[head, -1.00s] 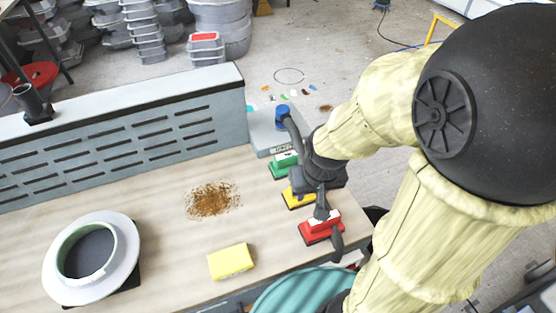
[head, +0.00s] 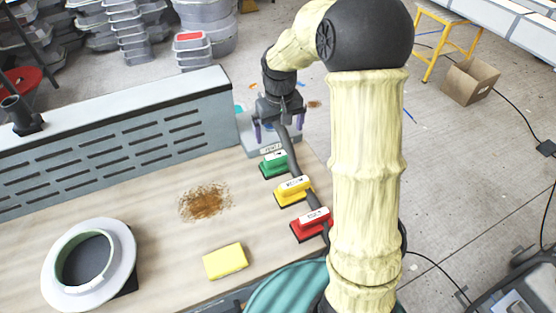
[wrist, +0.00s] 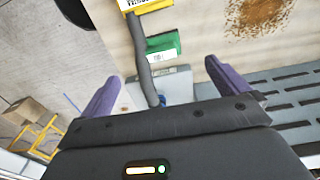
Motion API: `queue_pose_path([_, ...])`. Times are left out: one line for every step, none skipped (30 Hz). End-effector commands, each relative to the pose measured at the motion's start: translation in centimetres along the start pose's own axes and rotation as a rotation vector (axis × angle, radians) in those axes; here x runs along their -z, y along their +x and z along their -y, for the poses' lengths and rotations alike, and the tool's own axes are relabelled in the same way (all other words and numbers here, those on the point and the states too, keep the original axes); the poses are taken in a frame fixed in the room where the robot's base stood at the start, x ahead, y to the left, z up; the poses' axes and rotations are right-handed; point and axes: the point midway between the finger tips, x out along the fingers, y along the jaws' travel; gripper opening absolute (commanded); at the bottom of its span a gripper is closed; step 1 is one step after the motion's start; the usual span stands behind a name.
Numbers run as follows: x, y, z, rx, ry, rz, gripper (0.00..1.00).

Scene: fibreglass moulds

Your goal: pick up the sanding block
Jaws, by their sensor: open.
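Three labelled blocks with dark bases stand in a row along the bench's right end: a green block (head: 273,165), a yellow block (head: 292,190) and a red block (head: 311,223). A plain yellow block (head: 225,261) lies apart, nearer the front. I cannot tell for certain which one is the sanding block. My gripper (head: 277,130) is open and empty, beyond the green block at the bench's far right corner. In the wrist view, the green block (wrist: 163,47) and part of the labelled yellow block (wrist: 147,6) appear ahead of the spread purple fingers (wrist: 168,82).
A dark hose (wrist: 143,50) runs past the labelled blocks. A grey box (head: 247,131) is at the far corner, partly hidden by my gripper. A slotted grey panel (head: 120,145) backs the bench. A white ring (head: 60,283) and brown dust (head: 205,201) are left; bench between is clear.

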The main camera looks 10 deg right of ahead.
Motion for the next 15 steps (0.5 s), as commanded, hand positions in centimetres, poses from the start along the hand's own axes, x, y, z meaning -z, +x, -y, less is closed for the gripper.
queue_pose_path([1.6, -0.1, -0.4, 0.006, -0.005, 0.013, 1.00])
queue_pose_path([2.2, -0.1, -0.6, 0.009, -0.009, 0.020, 1.00])
queue_pose_path([3.0, -0.1, -0.8, 0.011, -0.014, 0.029, 1.00])
queue_pose_path([3.5, -0.1, -0.9, 0.013, -0.017, 0.034, 1.00])
queue_pose_path([3.9, -0.1, -1.0, 0.015, -0.019, 0.038, 1.00])
queue_pose_path([4.3, -0.1, -1.1, 0.017, -0.020, 0.042, 1.00])
queue_pose_path([4.5, -0.1, -1.2, 0.018, -0.021, 0.045, 1.00])
queue_pose_path([4.7, -0.1, -1.3, 0.018, -0.022, 0.046, 1.00])
queue_pose_path([4.8, -0.1, -1.3, 0.019, -0.022, 0.048, 1.00])
queue_pose_path([4.8, -0.1, -1.3, 0.019, -0.022, 0.049, 1.00])
queue_pose_path([4.8, -0.1, -1.3, 0.019, -0.023, 0.049, 1.00])
queue_pose_path([4.8, -0.1, -1.3, 0.018, -0.023, 0.049, 1.00])
queue_pose_path([4.8, -0.1, -1.3, 0.018, -0.023, 0.048, 1.00])
queue_pose_path([4.8, -0.1, -1.3, 0.018, -0.023, 0.048, 1.00])
queue_pose_path([4.8, -0.1, -1.3, 0.018, -0.023, 0.048, 1.00])
